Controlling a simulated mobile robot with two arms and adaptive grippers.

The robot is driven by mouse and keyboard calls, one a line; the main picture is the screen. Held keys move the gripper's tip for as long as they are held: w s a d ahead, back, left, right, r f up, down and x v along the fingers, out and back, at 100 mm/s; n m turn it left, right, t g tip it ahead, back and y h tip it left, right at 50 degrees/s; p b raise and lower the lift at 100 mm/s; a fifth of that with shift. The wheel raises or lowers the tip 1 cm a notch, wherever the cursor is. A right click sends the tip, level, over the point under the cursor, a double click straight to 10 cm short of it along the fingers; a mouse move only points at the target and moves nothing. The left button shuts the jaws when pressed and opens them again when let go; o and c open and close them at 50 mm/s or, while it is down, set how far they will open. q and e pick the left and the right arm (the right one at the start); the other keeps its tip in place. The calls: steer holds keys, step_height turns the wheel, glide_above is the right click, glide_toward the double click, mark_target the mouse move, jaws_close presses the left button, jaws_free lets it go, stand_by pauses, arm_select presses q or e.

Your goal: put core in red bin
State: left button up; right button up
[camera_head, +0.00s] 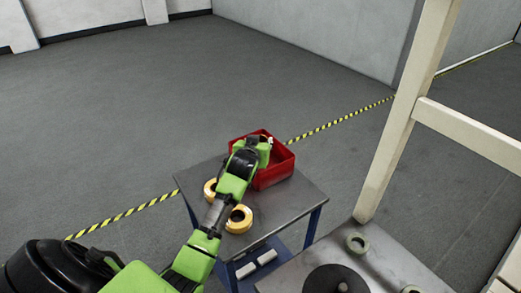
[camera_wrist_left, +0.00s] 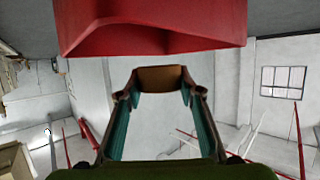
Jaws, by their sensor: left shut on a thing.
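The red bin (camera_head: 277,173) stands on the far right part of a small grey metal table. My left gripper (camera_head: 265,142) reaches over the bin from the left, at its back side. In the left wrist view the gripper (camera_wrist_left: 160,82) has its two teal-padded fingers around a brown piece, the core (camera_wrist_left: 160,76), at the fingertips. The red bin (camera_wrist_left: 150,40) fills the top of that view, apart from the core in the picture. In the head view my arm hides part of the bin, and I cannot make out the core clearly. My right gripper is not in view.
Two yellow rings (camera_head: 239,228) lie on the small table (camera_head: 297,202) beside my left arm. A second grey table (camera_head: 385,270) at the lower right holds green rings (camera_head: 357,243) and a dark disc (camera_head: 335,280). A cream post (camera_head: 400,115) rises behind it.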

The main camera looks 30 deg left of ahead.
arm_select(q)
steer(key=shift+w+a+f, duration=0.15)
steer(key=shift+w+f, duration=0.1)
steer(key=shift+f, duration=0.8)
steer(key=shift+w+a+f, duration=0.1)
steer(key=shift+w+f, duration=0.1)
steer(key=shift+f, duration=0.85)
steer(key=shift+f, duration=0.1)
steer(key=shift+f, duration=0.5)
steer(key=o, duration=0.7)
steer(key=shift+o, duration=0.2)
steer(key=shift+r+p, duration=0.3)
steer(key=shift+r, duration=0.35)
steer(key=v, duration=1.2)
